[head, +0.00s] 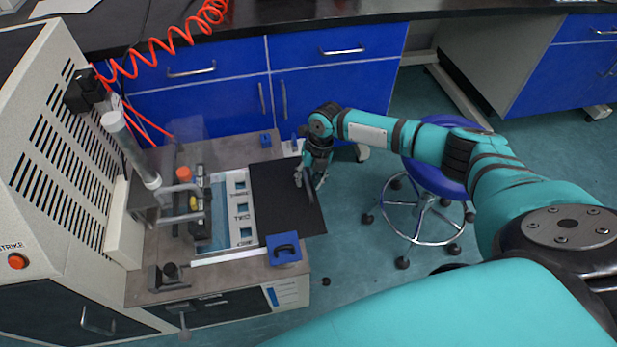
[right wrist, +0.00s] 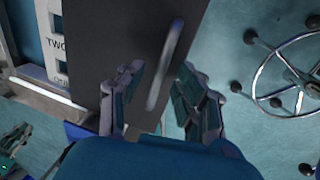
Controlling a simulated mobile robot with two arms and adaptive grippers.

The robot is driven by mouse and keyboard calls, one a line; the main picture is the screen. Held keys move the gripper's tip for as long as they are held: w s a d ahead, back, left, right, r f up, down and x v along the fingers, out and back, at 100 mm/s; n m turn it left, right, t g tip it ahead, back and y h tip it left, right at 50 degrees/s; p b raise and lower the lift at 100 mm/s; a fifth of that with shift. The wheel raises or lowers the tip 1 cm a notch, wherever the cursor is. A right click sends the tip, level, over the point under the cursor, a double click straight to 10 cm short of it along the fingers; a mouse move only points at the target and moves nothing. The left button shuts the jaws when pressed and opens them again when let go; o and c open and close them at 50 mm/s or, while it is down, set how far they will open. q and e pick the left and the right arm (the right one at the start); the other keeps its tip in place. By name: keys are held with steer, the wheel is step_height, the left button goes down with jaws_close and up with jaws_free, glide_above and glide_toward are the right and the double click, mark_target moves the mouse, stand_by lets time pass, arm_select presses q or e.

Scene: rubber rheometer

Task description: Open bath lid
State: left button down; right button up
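The bath lid (head: 283,208) is a flat black panel lying closed at the right side of the bench-top bath, beside the white strip marked ONE, TWO and THREE. In the right wrist view the dark lid (right wrist: 120,35) has a grey curved bar handle (right wrist: 170,55) near its outer edge. My right gripper (head: 312,182) is over that edge. In the right wrist view its fingers (right wrist: 158,105) are spread apart, one on each side of the handle. I cannot tell whether either finger touches it.
The rheometer housing (head: 60,150) stands at the left, with a clear guard and metal arms beside the bath. A blue block with a black handle (head: 285,250) sits at the front corner. A blue stool (head: 436,178) stands right of my right gripper. Blue cabinets (head: 195,105) line the back.

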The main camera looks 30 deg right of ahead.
steer(key=shift+r, duration=0.1)
step_height(320, 180, up, 12)
steer(key=d, duration=0.2)
steer(key=shift+s+f, duration=0.2)
steer(key=shift+s, duration=0.15)
steer(key=shift+d, duration=0.1)
stand_by(0.3)
